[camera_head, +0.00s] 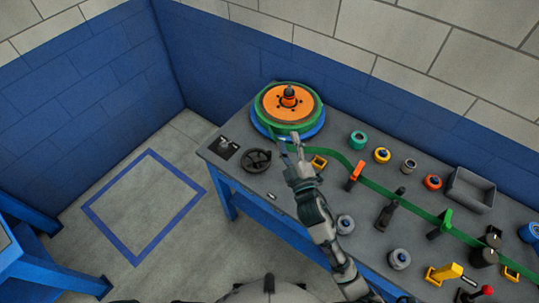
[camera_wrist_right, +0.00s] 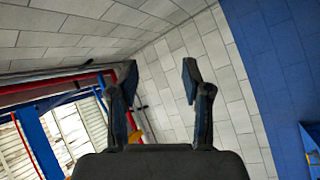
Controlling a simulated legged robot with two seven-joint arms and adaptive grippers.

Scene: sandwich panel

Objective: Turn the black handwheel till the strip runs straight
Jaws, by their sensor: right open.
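The black handwheel (camera_head: 257,160) lies at the left end of the grey bench, in front of the reel. The green strip (camera_head: 392,190) leaves the reel and runs right past an orange guide (camera_head: 355,174) and a green guide (camera_head: 440,224). It bends near the reel; I cannot tell whether it is straight overall. My right gripper (camera_head: 292,144) is right of the handwheel, apart from it, near the reel's front edge. In the right wrist view the gripper (camera_wrist_right: 160,82) is open and empty, with walls beyond. My left gripper is not in view.
The orange and green reel (camera_head: 269,109) stands on a blue base at the back. Several rollers, a black clamp (camera_head: 387,215) and a grey bin (camera_head: 470,190) occupy the grey bench (camera_head: 237,134) further right. A blue floor square (camera_head: 145,205) lies left of the bench.

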